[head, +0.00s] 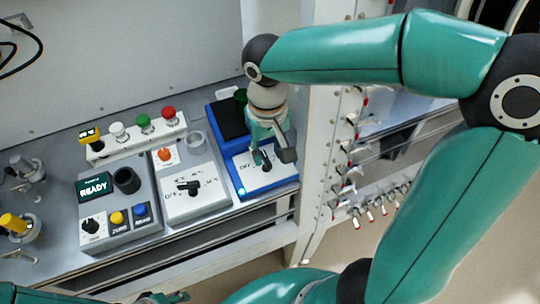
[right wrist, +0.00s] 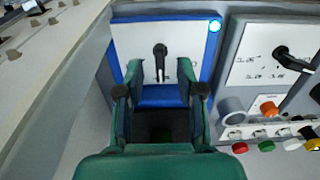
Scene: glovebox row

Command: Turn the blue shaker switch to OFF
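The blue shaker (head: 225,115) stands at the right end of the bench, with a white front plate carrying a black lever switch (head: 266,161). An OFF label shows left of the switch; the other label is hidden behind my gripper. My right gripper (head: 270,150) is over the plate, close to the switch. In the right wrist view the gripper (right wrist: 160,92) has its fingers apart, and the switch (right wrist: 161,62) shows just beyond the gap between them. I cannot tell whether they touch it. My left gripper (head: 165,297) shows only partly at the bottom edge.
A cyan lamp (head: 242,191) glows on the shaker's corner. Left of it stand a grey box with a black rotary switch (head: 188,187) and a READY display unit (head: 94,187). Coloured buttons (head: 143,121) are behind. A white frame post (head: 318,130) rises at the right.

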